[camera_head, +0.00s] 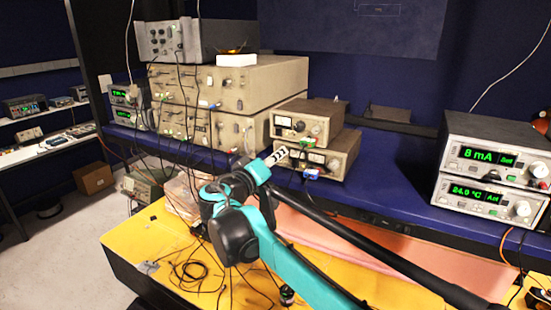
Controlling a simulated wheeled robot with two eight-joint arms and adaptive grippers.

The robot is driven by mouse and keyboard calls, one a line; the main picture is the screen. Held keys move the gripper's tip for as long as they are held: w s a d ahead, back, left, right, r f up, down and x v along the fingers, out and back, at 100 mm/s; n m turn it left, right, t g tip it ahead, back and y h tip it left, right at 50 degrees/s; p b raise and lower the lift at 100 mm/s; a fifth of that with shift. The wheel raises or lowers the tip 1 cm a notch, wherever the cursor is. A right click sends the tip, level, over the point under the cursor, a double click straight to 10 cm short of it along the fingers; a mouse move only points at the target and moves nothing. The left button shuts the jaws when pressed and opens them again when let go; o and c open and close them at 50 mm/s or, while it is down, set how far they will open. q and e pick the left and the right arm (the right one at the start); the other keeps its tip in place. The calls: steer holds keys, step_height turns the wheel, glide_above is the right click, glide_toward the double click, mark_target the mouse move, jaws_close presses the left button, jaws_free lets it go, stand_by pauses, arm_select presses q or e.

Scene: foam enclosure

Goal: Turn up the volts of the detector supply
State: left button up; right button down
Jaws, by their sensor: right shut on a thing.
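Two small beige units with dial meters and knobs stand stacked at the middle of the blue shelf: an upper one (300,122) and a lower one (325,158). No label readable here tells me which unit is the detector supply. My right gripper (277,156), with striped fingertips, reaches up from the teal arm to the left front of the lower unit. It is shut on a small part there, which the fingers hide; it may be a knob. The meter readings are too small to read. My left gripper is not in view.
Large beige instruments (228,84) with cables stand stacked to the left, with a grey unit (180,42) on top. Two grey units with green displays stand at the right, showing 8 mA (487,155) and 24.0 °C (478,194). Loose black cables (195,272) lie on the yellow surface below.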

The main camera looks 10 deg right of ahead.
steer(key=shift+f+m, duration=0.15)
steer(key=shift+m, duration=0.85)
steer(key=c, duration=1.3)
jaws_free()
steer(key=shift+c, duration=0.2)
steer(key=v, duration=1.2)
